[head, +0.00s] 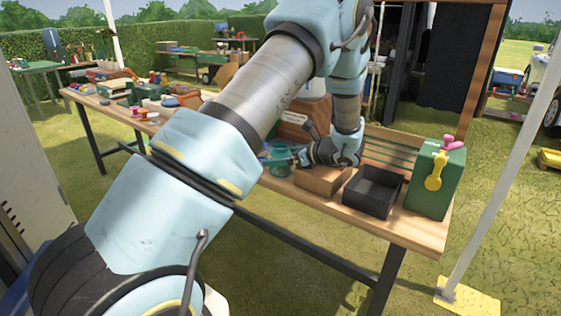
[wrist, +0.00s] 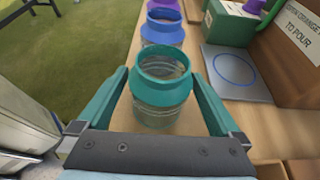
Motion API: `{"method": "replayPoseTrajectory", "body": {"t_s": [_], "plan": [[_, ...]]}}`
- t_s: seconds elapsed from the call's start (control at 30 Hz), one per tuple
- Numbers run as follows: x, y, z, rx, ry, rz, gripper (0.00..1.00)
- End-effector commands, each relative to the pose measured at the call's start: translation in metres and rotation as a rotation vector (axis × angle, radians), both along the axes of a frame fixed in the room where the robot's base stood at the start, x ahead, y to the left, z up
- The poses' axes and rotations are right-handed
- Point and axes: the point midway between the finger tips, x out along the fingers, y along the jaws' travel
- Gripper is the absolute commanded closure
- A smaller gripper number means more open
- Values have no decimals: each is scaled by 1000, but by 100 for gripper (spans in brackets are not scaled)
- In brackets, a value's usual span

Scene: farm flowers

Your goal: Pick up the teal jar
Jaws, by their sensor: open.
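The teal jar (wrist: 161,92) stands upright on the wooden table, with a teal rim and a clear, see-through body. It also shows in the head view (head: 278,163), partly hidden by my arm. My gripper (wrist: 161,82) is open, with one teal finger on each side of the jar. Small gaps seem to show between the fingers and the jar. In the head view, my gripper (head: 297,157) points left at the jar, low over the table.
A blue-rimmed jar (wrist: 163,27) and a purple-rimmed one stand in line beyond the teal jar. A grey plate with a blue ring (wrist: 236,69) lies to the right. A black tray (head: 373,191) and a green box (head: 434,190) stand at the table's right end.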

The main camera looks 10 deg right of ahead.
Motion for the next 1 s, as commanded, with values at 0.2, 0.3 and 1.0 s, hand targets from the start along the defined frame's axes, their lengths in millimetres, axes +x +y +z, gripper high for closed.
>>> {"method": "replayPoseTrajectory", "body": {"t_s": [0.2,0.3,1.0], "plan": [[0,0,0,0,0,-1,1],[0,0,0,0,0,-1,12],[0,0,1,0,-1,0,89]]}}
